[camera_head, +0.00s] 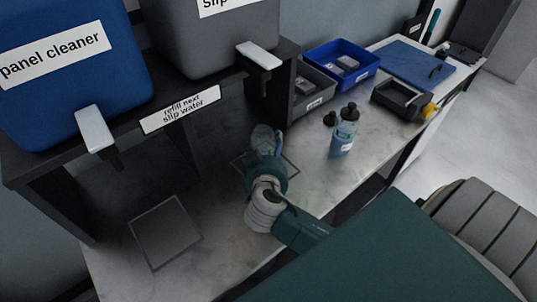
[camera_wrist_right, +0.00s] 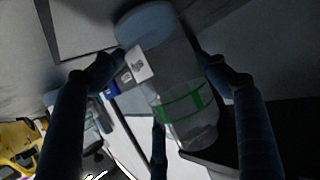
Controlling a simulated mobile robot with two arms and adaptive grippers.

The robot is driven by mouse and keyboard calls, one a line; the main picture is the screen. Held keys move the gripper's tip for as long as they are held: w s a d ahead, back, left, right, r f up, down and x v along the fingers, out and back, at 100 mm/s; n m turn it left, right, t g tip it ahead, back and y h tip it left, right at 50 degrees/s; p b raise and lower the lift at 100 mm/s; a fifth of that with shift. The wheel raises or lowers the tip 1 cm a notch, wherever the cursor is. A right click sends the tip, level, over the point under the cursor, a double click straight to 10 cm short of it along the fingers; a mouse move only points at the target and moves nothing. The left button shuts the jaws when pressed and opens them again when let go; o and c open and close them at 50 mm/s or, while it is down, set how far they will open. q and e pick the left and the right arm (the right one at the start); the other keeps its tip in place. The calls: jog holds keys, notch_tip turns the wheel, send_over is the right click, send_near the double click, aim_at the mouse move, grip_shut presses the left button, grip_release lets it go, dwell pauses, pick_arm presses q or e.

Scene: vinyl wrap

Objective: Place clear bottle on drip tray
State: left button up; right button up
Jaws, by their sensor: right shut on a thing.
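A clear bottle (camera_head: 262,138) stands at the far side of my right gripper (camera_head: 268,165) in the head view. In the right wrist view the clear bottle (camera_wrist_right: 178,90), with a white label and a green band, lies between the fingers of my right gripper (camera_wrist_right: 158,68), which is shut on it. A square drip tray (camera_head: 288,164) shows partly around the gripper, mostly hidden by it; whether the bottle touches it I cannot tell. Another square drip tray (camera_head: 165,232) lies bare at the left of the counter. My left gripper is not in view.
A blue panel cleaner tank (camera_head: 65,95) and a grey tank (camera_head: 215,35) with spigots sit on a shelf (camera_head: 270,75) above the counter.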

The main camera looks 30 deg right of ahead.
jog(key=shift+f, duration=0.15)
jog(key=o, duration=1.2)
jog(key=shift+s+a, duration=0.35)
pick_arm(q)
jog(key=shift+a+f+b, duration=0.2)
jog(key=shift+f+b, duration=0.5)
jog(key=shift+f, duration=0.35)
pick_arm(e)
jog(key=v, duration=1.1)
